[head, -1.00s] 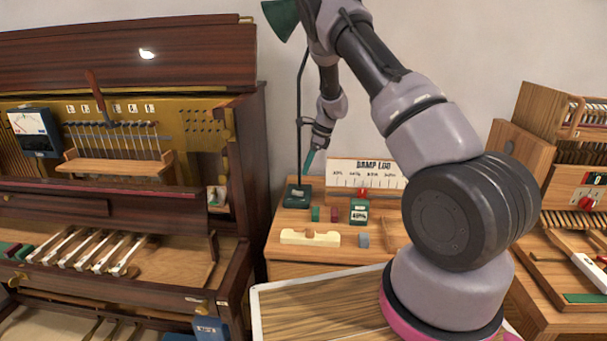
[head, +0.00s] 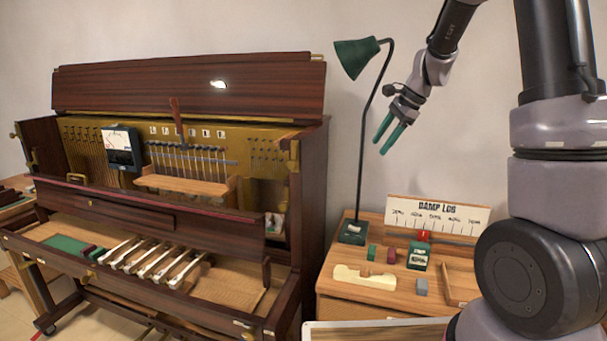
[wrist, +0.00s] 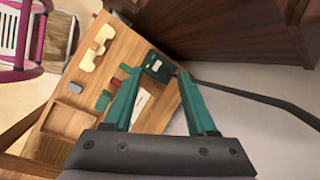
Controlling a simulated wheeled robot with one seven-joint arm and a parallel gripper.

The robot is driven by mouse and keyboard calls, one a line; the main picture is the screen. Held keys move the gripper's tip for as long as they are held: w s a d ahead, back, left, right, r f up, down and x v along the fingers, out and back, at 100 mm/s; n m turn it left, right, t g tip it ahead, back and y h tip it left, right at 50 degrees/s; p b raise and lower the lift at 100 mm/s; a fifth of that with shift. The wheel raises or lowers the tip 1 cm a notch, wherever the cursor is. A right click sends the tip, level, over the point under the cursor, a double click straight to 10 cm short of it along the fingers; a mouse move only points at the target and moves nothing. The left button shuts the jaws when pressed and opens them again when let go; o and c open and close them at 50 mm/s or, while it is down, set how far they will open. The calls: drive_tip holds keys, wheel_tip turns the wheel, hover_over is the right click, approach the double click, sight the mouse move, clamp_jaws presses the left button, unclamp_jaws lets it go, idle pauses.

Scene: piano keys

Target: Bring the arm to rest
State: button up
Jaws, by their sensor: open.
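My gripper (head: 391,132) hangs in the air in the head view, in front of the pale wall and above the side table. Its two green fingers point down and to the left, apart, with nothing between them. My gripper also shows in the wrist view (wrist: 158,92), its fingers spread over the view of the table and the lamp base. My arm runs from the lower right of the head view upward and out of the top of the frame, then back down to the gripper.
A green desk lamp (head: 357,56) stands left of my gripper, close in the picture. The open piano (head: 190,80) fills the left. The side table (head: 340,306) holds a damp log board (head: 437,214), a small green meter (head: 418,257) and a cream piece (head: 364,278). Bare wall surrounds my gripper.

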drive_tip(key=s+r+n+t, duration=0.2)
drive_tip(key=s+r+n, duration=0.3)
drive_tip(key=s+r, duration=0.65)
drive_tip(key=s+d+n+t+h, duration=0.2)
drive_tip(key=s+n, duration=0.4)
drive_tip(key=s, duration=1)
drive_tip(key=shift+s+r+h, duration=0.2)
drive_tip(key=shift+r+h, duration=0.15)
drive_tip(key=shift+h, duration=0.05)
